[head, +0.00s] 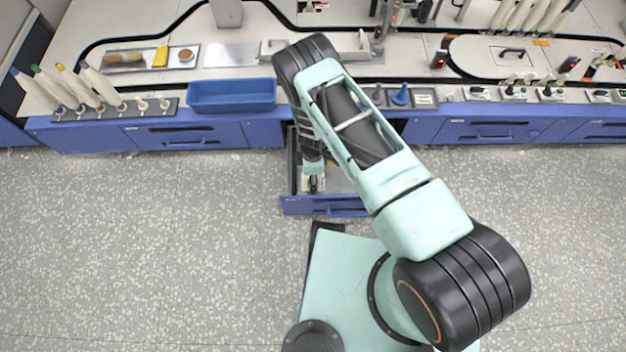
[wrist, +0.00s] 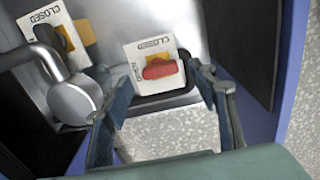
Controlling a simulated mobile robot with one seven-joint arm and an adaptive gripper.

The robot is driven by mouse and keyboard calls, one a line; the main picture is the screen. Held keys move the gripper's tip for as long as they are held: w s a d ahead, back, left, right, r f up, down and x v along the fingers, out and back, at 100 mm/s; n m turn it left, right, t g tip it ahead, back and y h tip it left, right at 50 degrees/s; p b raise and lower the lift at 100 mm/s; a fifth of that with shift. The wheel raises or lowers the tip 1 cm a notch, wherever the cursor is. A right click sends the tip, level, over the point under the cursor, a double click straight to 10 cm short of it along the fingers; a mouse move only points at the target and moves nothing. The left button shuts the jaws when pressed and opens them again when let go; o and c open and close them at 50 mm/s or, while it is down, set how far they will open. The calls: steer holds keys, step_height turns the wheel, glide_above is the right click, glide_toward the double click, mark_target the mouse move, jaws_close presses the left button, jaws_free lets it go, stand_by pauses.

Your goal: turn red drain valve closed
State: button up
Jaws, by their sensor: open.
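The red drain valve handle (wrist: 160,69) sits on a white plate (wrist: 140,50) in the wrist view. The plate reads CLOSED along its top edge, with a smaller word on its left side that is hard to read. The red handle lies roughly crosswise, parallel to the CLOSED edge, with a bit of yellow behind it. My gripper (wrist: 158,76) is open, its fingers on either side of the handle; I cannot tell whether they touch it. In the head view my gripper (head: 313,180) is down inside an open drawer, and the valve cannot be made out there.
The blue drawer front (head: 325,206) and dark side walls surround my gripper closely. A blue bin (head: 232,95) stands on the counter above left.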

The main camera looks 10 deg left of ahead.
steer(key=shift+f, duration=1.15)
